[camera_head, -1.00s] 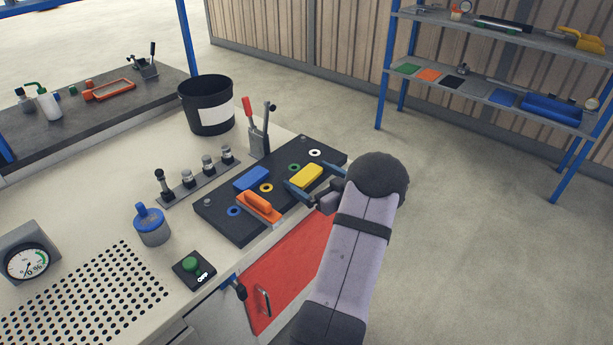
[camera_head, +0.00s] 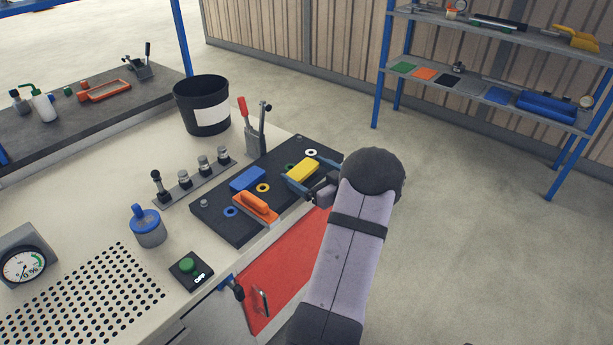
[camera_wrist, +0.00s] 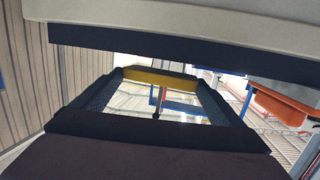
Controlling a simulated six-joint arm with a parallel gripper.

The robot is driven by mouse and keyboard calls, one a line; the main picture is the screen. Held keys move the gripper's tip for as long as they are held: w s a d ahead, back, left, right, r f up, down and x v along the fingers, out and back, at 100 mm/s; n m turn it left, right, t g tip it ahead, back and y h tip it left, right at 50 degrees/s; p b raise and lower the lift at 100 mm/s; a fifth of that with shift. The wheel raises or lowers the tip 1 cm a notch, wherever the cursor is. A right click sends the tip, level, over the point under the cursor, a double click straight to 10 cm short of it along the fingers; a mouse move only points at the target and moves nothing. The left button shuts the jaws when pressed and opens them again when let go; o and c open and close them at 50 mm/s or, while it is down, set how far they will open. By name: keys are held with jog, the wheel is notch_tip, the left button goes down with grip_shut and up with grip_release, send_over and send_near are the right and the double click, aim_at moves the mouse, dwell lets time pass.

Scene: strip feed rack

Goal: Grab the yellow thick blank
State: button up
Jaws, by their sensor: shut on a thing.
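The yellow thick blank (camera_head: 302,169) is a short rectangular block over the right part of the dark rack board (camera_head: 235,232). My gripper (camera_head: 311,175) has one blue finger on each side of it and is shut on it. The blank appears a little above the board; the exact gap is hard to tell. In the wrist view, the yellow blank (camera_wrist: 160,77) shows as a band between the far ends of the fingers.
On the board, a blue block (camera_head: 248,179) and an orange handled piece (camera_head: 257,206) stand left of the blank, with coloured rings around them. Clamp levers (camera_head: 255,135) and a black bucket (camera_head: 202,104) stand behind. A green button box (camera_head: 190,270) is in front.

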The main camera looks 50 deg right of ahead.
aim_at(307, 172)
notch_tip(307, 172, up, 8)
jog(key=shift+r, duration=0.15)
